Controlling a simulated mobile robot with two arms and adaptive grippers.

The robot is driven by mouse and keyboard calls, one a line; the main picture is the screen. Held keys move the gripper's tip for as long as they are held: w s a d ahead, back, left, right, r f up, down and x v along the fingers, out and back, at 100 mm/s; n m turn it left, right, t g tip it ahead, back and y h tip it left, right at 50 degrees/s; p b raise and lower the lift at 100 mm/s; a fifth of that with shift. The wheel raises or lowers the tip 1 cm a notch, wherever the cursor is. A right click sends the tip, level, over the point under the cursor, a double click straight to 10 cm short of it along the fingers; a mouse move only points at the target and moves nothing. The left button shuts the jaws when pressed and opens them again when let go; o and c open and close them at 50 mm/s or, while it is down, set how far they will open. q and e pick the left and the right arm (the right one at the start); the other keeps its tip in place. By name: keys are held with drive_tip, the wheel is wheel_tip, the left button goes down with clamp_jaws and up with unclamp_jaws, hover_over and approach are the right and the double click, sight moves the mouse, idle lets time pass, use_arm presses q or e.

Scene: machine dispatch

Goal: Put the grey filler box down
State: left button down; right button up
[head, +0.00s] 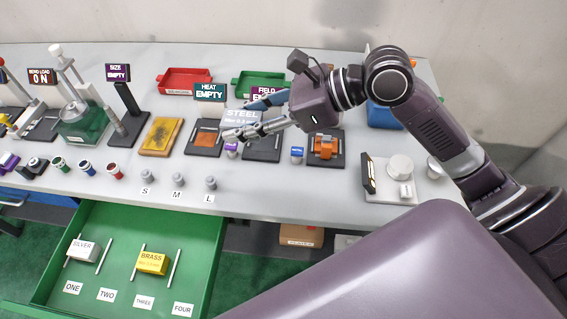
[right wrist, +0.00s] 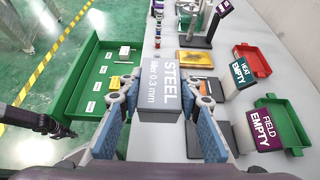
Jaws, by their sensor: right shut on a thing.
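The grey filler box (right wrist: 165,85), labelled STEEL, is gripped between the blue-padded fingers of my right gripper (right wrist: 165,100). In the head view the box (head: 241,118) is held above the table's middle, in front of the HEAT and FIELD signs, partly covered by the fingers of my right gripper (head: 246,119). It looks raised off the table, but its exact height is unclear. A dark piece at the left edge of the wrist view seems to be my left gripper (right wrist: 45,122); its jaws cannot be made out.
An open green drawer (head: 205,260) holds a silver box (head: 84,250) and a brass box (head: 152,262) between white rails, with labels ONE to FOUR. Small weights S, M, L (head: 178,180) stand at the table front. Red (head: 184,80) and green (head: 245,82) trays stand behind.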

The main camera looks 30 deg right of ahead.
drive_tip(key=b, duration=0.1)
hover_over(253, 188)
wheel_tip(253, 188, down, 15)
drive_tip(key=shift+r, duration=0.2)
wheel_tip(253, 188, down, 5)
drive_tip(key=shift+r+b, duration=0.1)
drive_tip(key=shift+b, duration=0.35)
drive_tip(key=shift+f, duration=0.2)
drive_tip(key=shift+f, duration=0.1)
drive_tip(key=o, duration=1.1)
drive_tip(key=shift+o, duration=0.2)
drive_tip(key=shift+s+d, duration=0.1)
drive_tip(key=shift+d, duration=0.05)
drive_tip(key=v, duration=1.1)
drive_tip(key=shift+s+d+r+b, duration=0.1)
drive_tip(key=shift+d+r+b, duration=0.1)
drive_tip(key=shift+r+b, duration=0.2)
